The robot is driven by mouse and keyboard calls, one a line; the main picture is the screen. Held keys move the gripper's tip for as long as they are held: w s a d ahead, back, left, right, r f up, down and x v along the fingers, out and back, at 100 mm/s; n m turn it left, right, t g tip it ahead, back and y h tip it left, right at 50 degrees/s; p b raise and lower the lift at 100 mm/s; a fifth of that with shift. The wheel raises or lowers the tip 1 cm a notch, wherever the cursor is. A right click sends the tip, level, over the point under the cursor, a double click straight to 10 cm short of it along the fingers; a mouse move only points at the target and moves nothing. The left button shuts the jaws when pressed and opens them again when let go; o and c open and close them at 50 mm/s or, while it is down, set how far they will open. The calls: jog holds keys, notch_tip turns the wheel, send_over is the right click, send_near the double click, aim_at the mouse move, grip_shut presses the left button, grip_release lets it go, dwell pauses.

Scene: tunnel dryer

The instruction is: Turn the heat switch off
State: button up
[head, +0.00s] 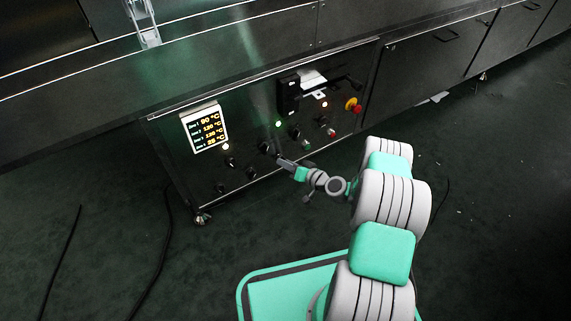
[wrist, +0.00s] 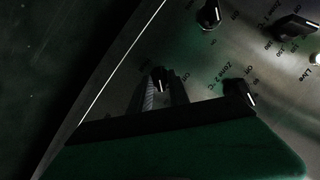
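The control panel (head: 240,140) is dark metal with several black rotary knobs and small lamps. My gripper (head: 279,160) is close to its lower middle, near a black knob (head: 266,148). In the wrist view the two fingers of my gripper (wrist: 163,92) are apart, with a black knob (wrist: 160,78) with a white mark between their tips. I cannot tell whether they touch it. An "Off" label is beside this knob. A second knob (wrist: 240,92) sits to its right, near lettering that seems to read Zone 2. I cannot read which knob is the heat switch.
A display (head: 204,128) with temperature readings is on the panel's left. A black box (head: 289,96), a lit green lamp (head: 278,124) and a red-and-yellow emergency button (head: 353,104) are further right. Cables (head: 165,245) lie on the dark floor at left.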

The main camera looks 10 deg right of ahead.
grip_shut()
